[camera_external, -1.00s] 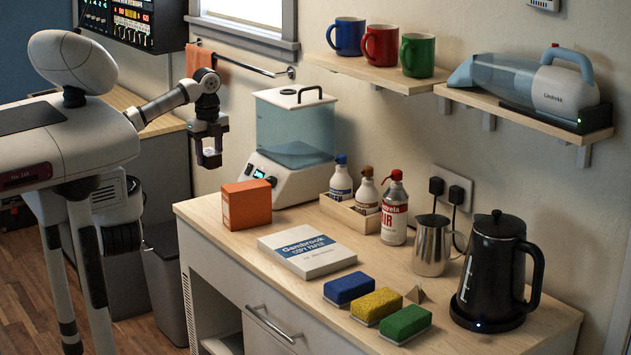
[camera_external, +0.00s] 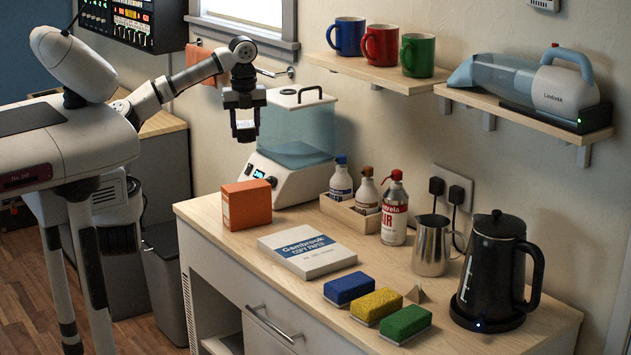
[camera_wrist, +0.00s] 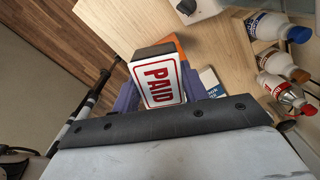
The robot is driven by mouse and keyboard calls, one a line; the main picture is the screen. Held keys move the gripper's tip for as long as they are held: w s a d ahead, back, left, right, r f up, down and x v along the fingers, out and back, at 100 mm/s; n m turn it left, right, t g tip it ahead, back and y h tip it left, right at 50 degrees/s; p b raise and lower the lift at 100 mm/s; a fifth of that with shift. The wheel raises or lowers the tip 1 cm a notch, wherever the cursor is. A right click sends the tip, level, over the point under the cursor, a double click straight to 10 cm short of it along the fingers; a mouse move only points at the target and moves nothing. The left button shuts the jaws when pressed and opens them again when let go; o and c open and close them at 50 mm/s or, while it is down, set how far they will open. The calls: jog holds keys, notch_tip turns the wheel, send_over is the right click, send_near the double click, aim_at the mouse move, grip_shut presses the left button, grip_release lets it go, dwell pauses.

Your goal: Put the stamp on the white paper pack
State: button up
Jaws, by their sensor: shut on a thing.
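The stamp (camera_wrist: 158,84) shows in the wrist view as a block with a white face, a red border and the red word PAID. My gripper (camera_external: 244,128) is shut on it; in the wrist view the purple-grey fingers lie on both sides of the stamp. In the external view my gripper hangs in the air above the orange box, in front of the clear-tanked appliance. The white paper pack (camera_external: 308,262) lies flat on the counter, with a blue label reading Gambrook Copy Paper. In the wrist view only a small part of the pack (camera_wrist: 208,76) shows behind the stamp.
An orange box (camera_external: 247,204) stands left of the pack, near the clear-tanked appliance (camera_external: 295,140). Blue, yellow and green sponges (camera_external: 377,305) lie right of it. The pack's top is clear.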

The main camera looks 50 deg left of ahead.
jog(key=w+d+r+m, duration=0.15)
jog(key=d+m, duration=0.45)
jog(key=d, duration=0.9)
jog(key=m+p, duration=0.3)
jog(key=m, duration=0.4)
send_over(306, 246)
notch_tip(306, 246, down, 15)
jog(key=shift+d+f, duration=0.1)
jog(key=shift+f, duration=0.1)
notch_tip(306, 246, down, 4)
jog(key=shift+f+p, duration=0.25)
jog(key=shift+p, duration=0.15)
jog(key=shift+f, duration=0.15)
jog(key=shift+f, duration=0.1)
jog(key=shift+f+b, duration=0.15)
jog(key=shift+b, duration=0.2)
jog(key=o, duration=1)
